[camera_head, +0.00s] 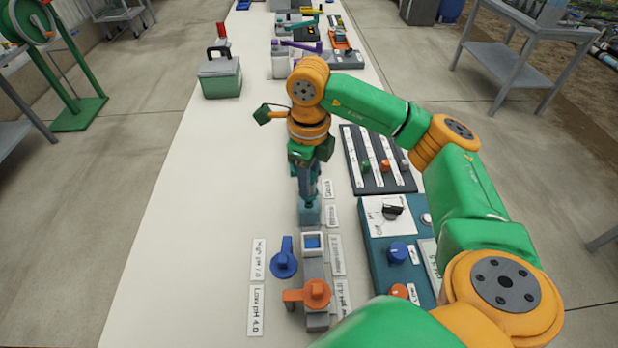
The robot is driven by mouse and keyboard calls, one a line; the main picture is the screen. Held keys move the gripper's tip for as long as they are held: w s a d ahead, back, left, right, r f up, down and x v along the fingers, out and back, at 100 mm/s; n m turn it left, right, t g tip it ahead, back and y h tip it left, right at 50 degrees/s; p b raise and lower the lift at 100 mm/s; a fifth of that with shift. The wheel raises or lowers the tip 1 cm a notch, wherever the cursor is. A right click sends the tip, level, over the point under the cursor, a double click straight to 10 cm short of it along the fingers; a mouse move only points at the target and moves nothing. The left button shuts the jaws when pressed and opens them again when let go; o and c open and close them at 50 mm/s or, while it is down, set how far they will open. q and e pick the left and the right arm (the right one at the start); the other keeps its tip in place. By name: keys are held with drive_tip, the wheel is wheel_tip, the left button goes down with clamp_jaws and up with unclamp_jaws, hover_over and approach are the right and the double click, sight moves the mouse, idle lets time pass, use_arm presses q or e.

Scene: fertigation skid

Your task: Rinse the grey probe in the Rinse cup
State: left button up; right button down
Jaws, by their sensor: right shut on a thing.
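My right gripper (309,194) points straight down over the row of small cups in the middle of the white bench. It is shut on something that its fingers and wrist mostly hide. This is likely the grey probe, which I cannot make out clearly. Just under the fingertips is a bluish-grey cup (310,215) beside a small label that seems to read Rinse (332,216). I cannot tell whether the held thing is inside the cup or just above it. My left gripper is not in view.
Nearer are a square cup with blue inside (312,243), a blue handle (284,262) and an orange handle (315,292). At right are a teal control box (375,235) and a dark slotted panel (362,160). A green box (220,78) stands far left.

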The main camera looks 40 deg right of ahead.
drive_tip(key=shift+f+b, duration=0.4)
drive_tip(key=shift+f, duration=0.3)
drive_tip(key=shift+r, duration=0.1)
drive_tip(key=shift+r+p, duration=0.8)
drive_tip(key=shift+f+b, duration=0.65)
drive_tip(key=shift+f, duration=0.15)
drive_tip(key=shift+r+p, duration=0.7)
drive_tip(key=shift+r, duration=0.1)
